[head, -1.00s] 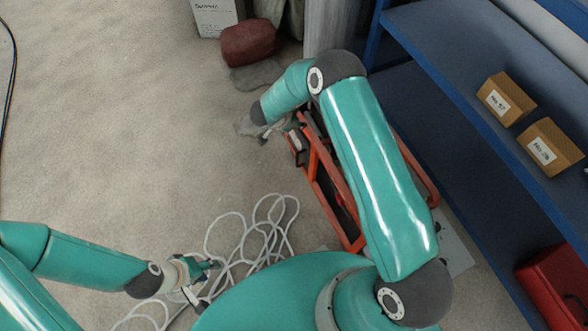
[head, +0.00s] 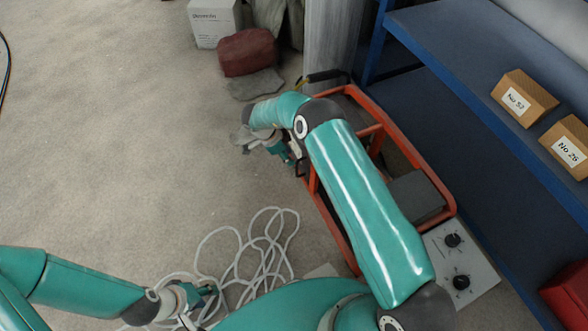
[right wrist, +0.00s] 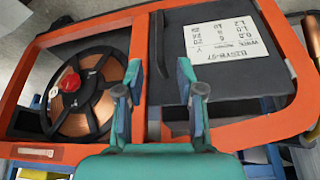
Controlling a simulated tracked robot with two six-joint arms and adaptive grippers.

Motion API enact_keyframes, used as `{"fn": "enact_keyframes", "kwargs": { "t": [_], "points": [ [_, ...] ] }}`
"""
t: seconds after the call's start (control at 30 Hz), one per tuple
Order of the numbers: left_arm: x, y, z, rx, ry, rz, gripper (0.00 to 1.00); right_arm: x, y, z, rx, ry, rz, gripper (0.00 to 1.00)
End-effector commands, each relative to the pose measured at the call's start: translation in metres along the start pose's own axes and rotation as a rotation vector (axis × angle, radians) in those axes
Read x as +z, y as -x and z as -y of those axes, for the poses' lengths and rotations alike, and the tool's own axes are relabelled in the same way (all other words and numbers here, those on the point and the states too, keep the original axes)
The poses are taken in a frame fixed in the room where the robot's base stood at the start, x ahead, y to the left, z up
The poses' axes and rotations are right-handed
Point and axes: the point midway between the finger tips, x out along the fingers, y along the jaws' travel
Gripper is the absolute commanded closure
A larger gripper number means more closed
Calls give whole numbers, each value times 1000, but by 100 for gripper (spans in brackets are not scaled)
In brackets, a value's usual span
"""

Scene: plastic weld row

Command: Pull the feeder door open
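The feeder has an orange frame (head: 440,190) and stands along the blue shelf in the head view. In the right wrist view its dark door (right wrist: 235,95) carries a white label and looks shut. A dark upright handle (right wrist: 162,45) is at the door's left side. My right gripper (right wrist: 160,92) is open, its two fingers apart on either side of the handle's line; contact is not visible. In the head view my right gripper (head: 283,148) is at the feeder's left side. My left gripper (head: 205,297) hangs low at the left, over a white cable; its finger gap is unclear.
A copper wire spool (right wrist: 88,95) with a red knob sits left of the door. A white plate with black knobs (head: 462,262) is by the feeder. The blue shelf (head: 450,65) borders the right. Loose white cable (head: 245,260) lies on the floor. Left floor is clear.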

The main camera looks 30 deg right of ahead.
Motion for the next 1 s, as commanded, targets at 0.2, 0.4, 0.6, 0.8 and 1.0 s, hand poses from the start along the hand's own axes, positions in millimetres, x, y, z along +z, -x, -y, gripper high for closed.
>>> {"fn": "enact_keyframes", "kwargs": {
  "t": [0.2, 0.4, 0.6, 0.8, 1.0],
  "points": [
    [0, -15, 5, 0, 0, 0, 60, 1, -50, 0, 1, -1, -1, 63],
    [0, -21, 8, 0, 0, 0, 60, 1, -78, 0, 0, 0, 0, 63],
    [0, -23, 8, 0, 0, 0, 60, 0, -87, 1, -3, 0, 0, 63],
    [0, -23, 8, 0, 0, 0, 60, 0, -87, 1, -3, 1, 0, 63],
    [0, -23, 8, 0, 0, 0, 60, 1, -87, 1, -2, 1, 0, 84]
  ]
}}
